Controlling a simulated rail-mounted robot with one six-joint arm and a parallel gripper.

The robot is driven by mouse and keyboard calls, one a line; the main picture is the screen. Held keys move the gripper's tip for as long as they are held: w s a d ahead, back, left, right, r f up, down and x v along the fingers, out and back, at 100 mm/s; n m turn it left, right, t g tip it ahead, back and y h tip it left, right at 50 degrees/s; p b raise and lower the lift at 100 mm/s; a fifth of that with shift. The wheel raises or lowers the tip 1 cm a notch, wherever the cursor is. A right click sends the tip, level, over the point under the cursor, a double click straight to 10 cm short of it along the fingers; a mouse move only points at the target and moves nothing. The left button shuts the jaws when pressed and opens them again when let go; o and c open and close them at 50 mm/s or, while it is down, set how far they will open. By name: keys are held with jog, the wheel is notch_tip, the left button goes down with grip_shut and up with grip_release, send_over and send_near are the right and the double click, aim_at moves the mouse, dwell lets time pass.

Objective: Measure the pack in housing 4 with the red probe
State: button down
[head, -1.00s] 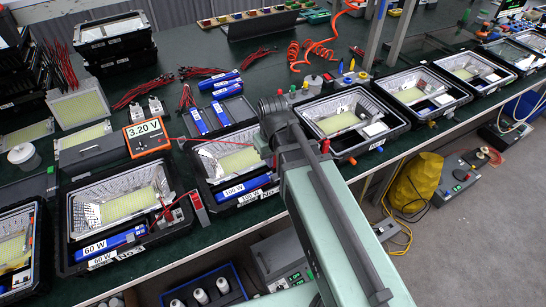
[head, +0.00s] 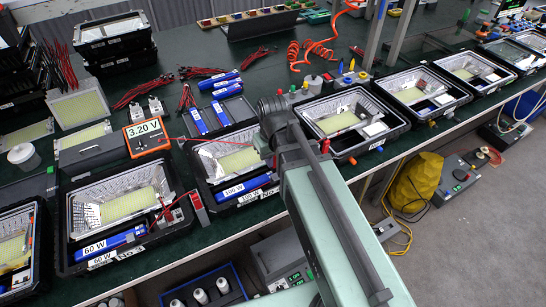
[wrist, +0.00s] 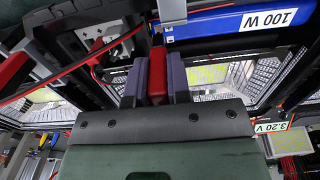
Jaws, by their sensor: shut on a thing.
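My gripper (wrist: 157,80) is shut on the red probe (wrist: 157,74), held upright in the picture between its two purple-grey fingers. A blue pack marked 100 W (wrist: 230,24) lies just beyond the probe; the probe's front end is close to the pack's left end, and I cannot tell whether they touch. In the head view the 100 W pack (head: 246,184) lies along the front of an open black housing (head: 198,172). My arm hides most of the gripper there. The meter (head: 147,136) reads 3.20 V.
A neighbouring housing (head: 66,232) holds a 60 W pack (head: 112,241). Another open housing (head: 400,130) stands right of my arm. Loose blue packs (head: 222,84) and red leads (head: 140,92) lie behind. A red-and-black clip (head: 198,206) sits between the two left housings.

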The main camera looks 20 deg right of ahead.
jog(key=shift+f+b, duration=0.6)
dwell(1.5)
jog(key=shift+r, duration=0.1)
notch_tip(320, 180, up, 7)
jog(key=p, duration=0.7)
dwell(1.1)
